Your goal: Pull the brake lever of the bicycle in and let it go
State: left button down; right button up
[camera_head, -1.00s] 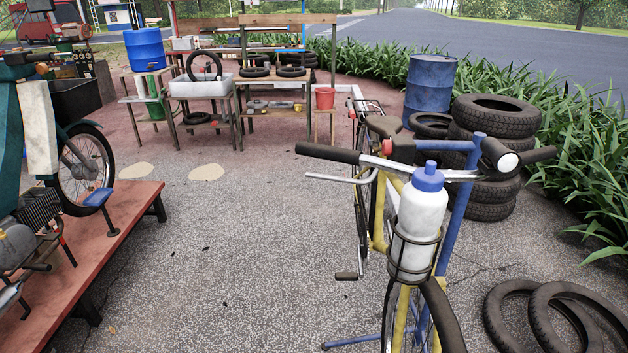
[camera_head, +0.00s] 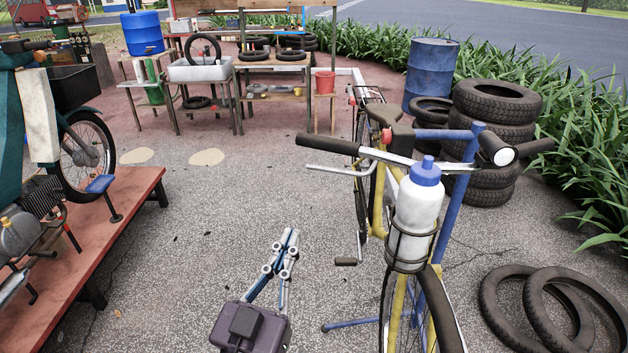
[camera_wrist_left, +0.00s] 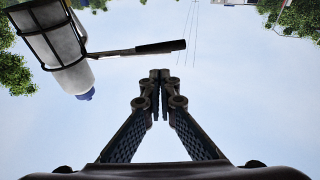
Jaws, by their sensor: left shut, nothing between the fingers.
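The bicycle (camera_head: 377,212) stands upright right of centre. Its silver brake lever (camera_head: 335,172) sticks out to the left, just below the black handlebar grip (camera_head: 328,144), with a gap between them. My left gripper (camera_head: 290,236) is low in front of the bicycle, left of it and below the lever, touching nothing. Its fingers are shut and empty. In the left wrist view the fingertips (camera_wrist_left: 160,76) point up toward the dark grip (camera_wrist_left: 160,47), with sky between; I cannot clearly tell the lever from the bar there. My right gripper is not in view.
A white bottle with a blue cap (camera_head: 417,205) sits in a cage at the bicycle's front. A blue stand (camera_head: 452,215) supports the bicycle. A red bench (camera_head: 125,205) with a motorbike is at left. Tyres (camera_head: 492,135) are stacked at right. The floor between bench and bicycle is clear.

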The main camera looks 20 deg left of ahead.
aim_at(319, 169)
pick_arm(q)
jog(key=p+x, duration=0.6)
jog(key=x, duration=0.7)
jog(key=shift+r+p, duration=0.15)
jog(key=shift+p, duration=0.25)
jog(key=shift+w, duration=0.4)
